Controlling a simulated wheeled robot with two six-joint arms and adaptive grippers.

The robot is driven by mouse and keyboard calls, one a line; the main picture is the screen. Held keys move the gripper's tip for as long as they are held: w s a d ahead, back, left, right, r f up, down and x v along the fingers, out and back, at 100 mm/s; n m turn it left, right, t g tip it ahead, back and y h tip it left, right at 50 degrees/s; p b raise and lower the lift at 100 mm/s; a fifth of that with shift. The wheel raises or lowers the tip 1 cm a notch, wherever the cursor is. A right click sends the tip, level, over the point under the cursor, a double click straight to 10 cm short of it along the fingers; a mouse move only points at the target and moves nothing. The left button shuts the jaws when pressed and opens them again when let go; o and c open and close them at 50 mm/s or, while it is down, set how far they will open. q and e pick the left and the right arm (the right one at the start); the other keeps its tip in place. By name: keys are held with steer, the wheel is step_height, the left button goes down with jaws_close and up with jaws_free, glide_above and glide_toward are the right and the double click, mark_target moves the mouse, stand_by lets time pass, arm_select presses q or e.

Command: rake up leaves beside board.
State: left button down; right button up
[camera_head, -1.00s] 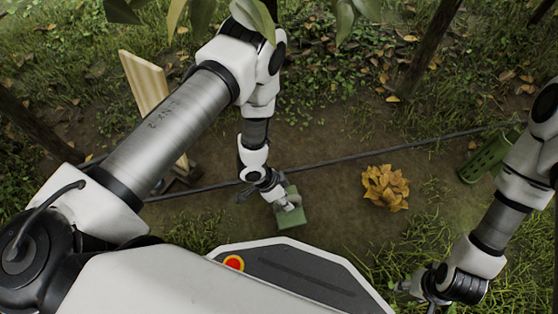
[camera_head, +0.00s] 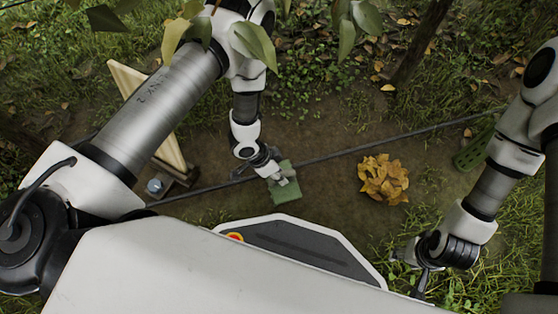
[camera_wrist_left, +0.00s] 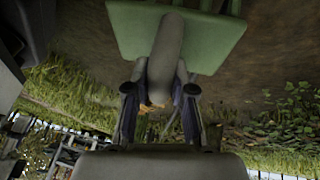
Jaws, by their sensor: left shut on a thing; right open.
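A pile of yellow-brown leaves (camera_head: 384,182) lies on bare soil right of my left gripper. My left gripper (camera_head: 268,168) is shut on the grey handle (camera_wrist_left: 166,62) of a green rake-like tool (camera_head: 286,188). The tool's flat green head (camera_wrist_left: 135,32) fills the top of the left wrist view, with short prongs at the upper edge. The head is left of the leaves and apart from them. A pale wooden board (camera_head: 135,90) leans at the left, partly hidden behind my left arm. My right gripper (camera_head: 412,268) is open and empty at the lower right.
A thin dark pipe (camera_head: 335,155) crosses the ground behind the leaves. A green slatted basket (camera_head: 470,152) stands at the right, partly hidden by my right arm. A tree trunk (camera_head: 420,45) rises at the back. Leafy twigs (camera_head: 255,42) hang near my left arm.

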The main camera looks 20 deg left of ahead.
arm_select(q)
steer(key=shift+r+p, duration=2.2)
steer(key=shift+r, duration=0.3)
